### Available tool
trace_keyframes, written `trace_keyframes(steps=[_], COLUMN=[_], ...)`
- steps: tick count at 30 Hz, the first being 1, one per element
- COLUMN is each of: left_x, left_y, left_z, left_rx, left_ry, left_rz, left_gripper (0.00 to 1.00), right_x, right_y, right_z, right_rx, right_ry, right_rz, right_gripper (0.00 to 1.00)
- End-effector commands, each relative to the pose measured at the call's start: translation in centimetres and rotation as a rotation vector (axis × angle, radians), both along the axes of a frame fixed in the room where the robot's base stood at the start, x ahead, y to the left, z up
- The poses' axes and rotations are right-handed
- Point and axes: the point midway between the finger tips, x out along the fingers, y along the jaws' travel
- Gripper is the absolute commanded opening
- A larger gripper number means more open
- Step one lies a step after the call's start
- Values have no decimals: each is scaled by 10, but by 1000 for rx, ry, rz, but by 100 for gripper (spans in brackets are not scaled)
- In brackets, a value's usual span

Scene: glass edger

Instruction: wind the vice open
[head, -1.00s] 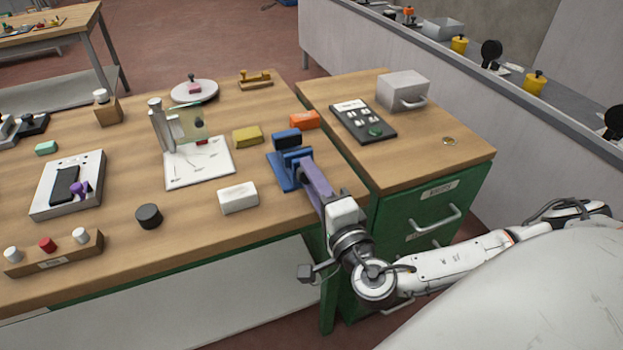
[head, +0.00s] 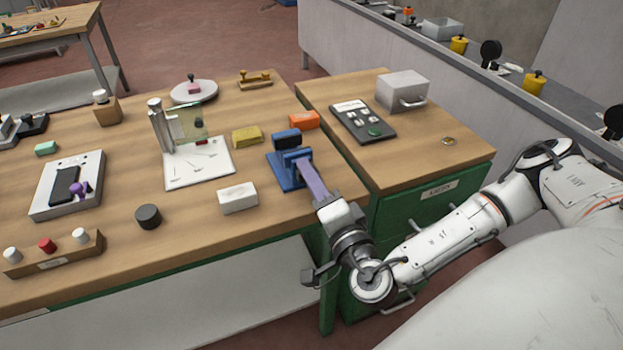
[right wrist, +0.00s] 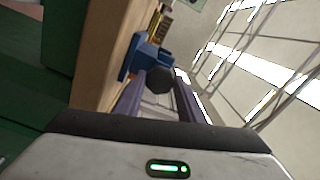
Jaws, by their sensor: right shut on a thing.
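The blue vice (head: 284,177) stands at the right front edge of the wooden bench, with a dark blue block (head: 287,138) at its back jaw. My right gripper (head: 303,165) reaches it from the front, its purple fingers pointing at the vice. In the right wrist view the vice (right wrist: 140,58) lies ahead, and a dark round knob (right wrist: 159,80) sits between the purple fingers. The right gripper is shut on this knob. The fingers hide the knob in the head view. The gap between the jaws is too small to judge. My left gripper is not in view.
A white block (head: 238,198) and a black puck (head: 148,216) lie left of the vice. A yellow block (head: 247,137) and an orange block (head: 304,120) lie behind it. The green cabinet (head: 408,209) stands close on the right.

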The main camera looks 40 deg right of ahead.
Motion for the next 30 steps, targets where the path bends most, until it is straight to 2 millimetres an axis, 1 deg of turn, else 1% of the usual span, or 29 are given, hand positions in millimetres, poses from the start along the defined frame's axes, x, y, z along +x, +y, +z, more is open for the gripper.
trace_keyframes(steps=[8,9,12,20,23,26,30], left_x=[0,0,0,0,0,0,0], left_y=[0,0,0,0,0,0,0], left_z=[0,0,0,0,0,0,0], left_rx=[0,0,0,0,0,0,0], left_ry=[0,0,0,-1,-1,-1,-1], left_rz=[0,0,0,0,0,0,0], left_gripper=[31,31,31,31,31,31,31], right_x=[0,0,0,0,-5,-17,-44], right_y=[-2,-1,-1,0,2,5,12], right_z=[1,1,1,0,0,-1,0], right_rx=[-2,-2,-1,0,0,1,1], right_ry=[-3,-3,-3,-1,1,2,1], right_rz=[-4,-4,-3,-1,2,3,4], right_gripper=[13,40,54,54,54,54,54])
